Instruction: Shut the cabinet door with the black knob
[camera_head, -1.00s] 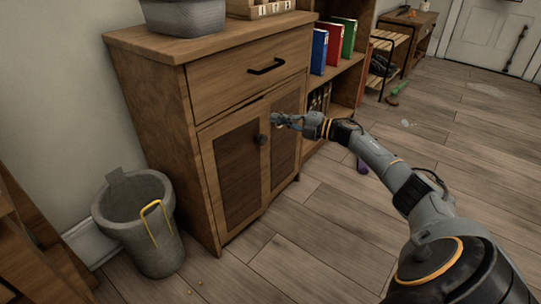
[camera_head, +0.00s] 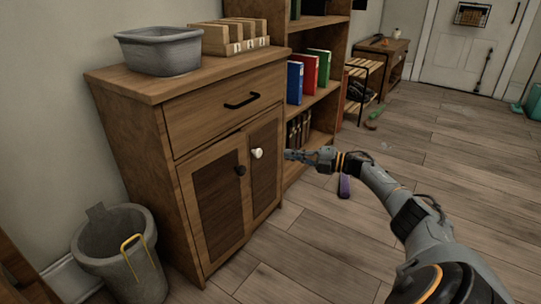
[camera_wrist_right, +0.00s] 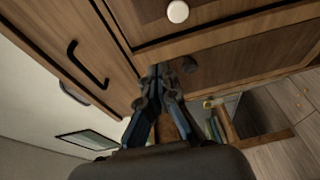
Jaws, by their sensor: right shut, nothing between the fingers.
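The wooden cabinet (camera_head: 130,140) has two doors below a drawer. My right gripper (camera_head: 288,155) is shut and empty, to the right of both knobs and apart from the black one. My left gripper is out of view.
A grey bin (camera_head: 118,250) stands at the cabinet's left side. A grey basin (camera_head: 158,50) and wooden boxes (camera_head: 238,38) sit on top. A bookcase (camera_head: 325,95) adjoins on the right. A purple object (camera_head: 345,186) lies on the floor. The floor before the doors is clear.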

